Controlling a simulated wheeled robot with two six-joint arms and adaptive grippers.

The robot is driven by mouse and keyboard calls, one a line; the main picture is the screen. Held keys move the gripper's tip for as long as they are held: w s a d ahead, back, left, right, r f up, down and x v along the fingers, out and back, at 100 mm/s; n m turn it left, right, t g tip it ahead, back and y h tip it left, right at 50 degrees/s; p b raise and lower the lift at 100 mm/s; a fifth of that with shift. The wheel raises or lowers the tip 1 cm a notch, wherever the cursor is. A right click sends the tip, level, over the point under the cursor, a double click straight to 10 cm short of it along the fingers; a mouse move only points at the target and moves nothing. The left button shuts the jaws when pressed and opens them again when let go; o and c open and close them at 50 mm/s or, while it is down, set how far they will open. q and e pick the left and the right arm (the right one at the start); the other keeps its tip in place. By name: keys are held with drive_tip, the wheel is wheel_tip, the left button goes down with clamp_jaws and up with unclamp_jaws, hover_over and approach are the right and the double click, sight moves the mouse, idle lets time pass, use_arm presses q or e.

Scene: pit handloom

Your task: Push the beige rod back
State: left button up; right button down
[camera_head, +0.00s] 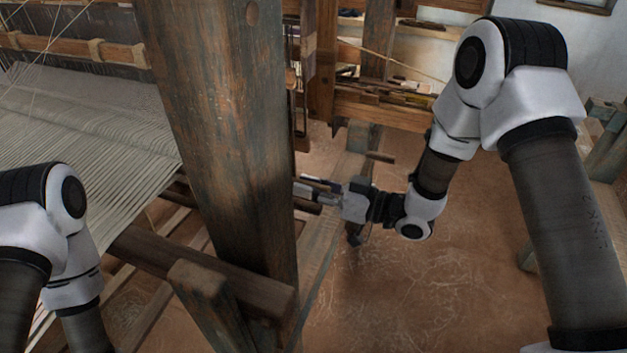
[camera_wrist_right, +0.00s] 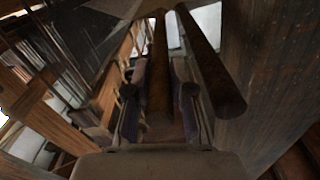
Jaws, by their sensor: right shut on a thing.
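My right gripper (camera_head: 316,192) is beside the thick wooden post (camera_head: 222,130), on its right side, pointing left. In the right wrist view, its two fingers (camera_wrist_right: 160,92) stand on either side of a long brown rod (camera_wrist_right: 158,62) and are shut on it. This rod looks brown in the shade, so I cannot be sure it is the beige one. A second, darker rod (camera_wrist_right: 214,68) runs next to it, outside the fingers. The post hides part of this area in the head view. My left arm shows at the lower left, but its gripper is out of view.
The loom's pale warp threads (camera_head: 90,130) spread left of the post. A wooden beam (camera_head: 190,265) crosses low in front. A bench with tools (camera_head: 385,98) stands at the back. The earthen floor (camera_head: 430,290) is open at the lower right.

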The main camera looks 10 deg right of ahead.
drive_tip(key=shift+s, duration=0.1)
drive_tip(key=c, duration=1)
unclamp_jaws()
drive_tip(key=shift+a, duration=0.1)
drive_tip(key=s+d+f+b, duration=0.1)
drive_tip(key=s+d, duration=0.1)
drive_tip(key=d, duration=0.7)
use_arm(q)
drive_tip(key=shift+s+a+f+b, duration=0.45)
drive_tip(key=shift+s+a+f, duration=0.35)
drive_tip(key=shift+f, duration=0.15)
use_arm(e)
drive_tip(key=s+a+f+m+g+h, duration=0.1)
drive_tip(key=s+f, duration=0.3)
drive_tip(key=f, duration=0.4)
drive_tip(key=s+a+f+m+g+h, duration=0.1)
drive_tip(key=s+a+f+m+h, duration=0.1)
drive_tip(key=s+f, duration=0.3)
drive_tip(key=s+a+f+m+g+h, duration=0.2)
drive_tip(key=s+a+f+h, duration=0.1)
drive_tip(key=f, duration=0.9)
drive_tip(key=shift+s+a+f+m+h, duration=0.15)
drive_tip(key=shift+s+h, duration=0.15)
drive_tip(key=shift+s, duration=0.3)
drive_tip(key=shift+s+a+m+h, duration=0.15)
drive_tip(key=shift+s+h, duration=0.15)
drive_tip(key=shift+s, duration=0.3)
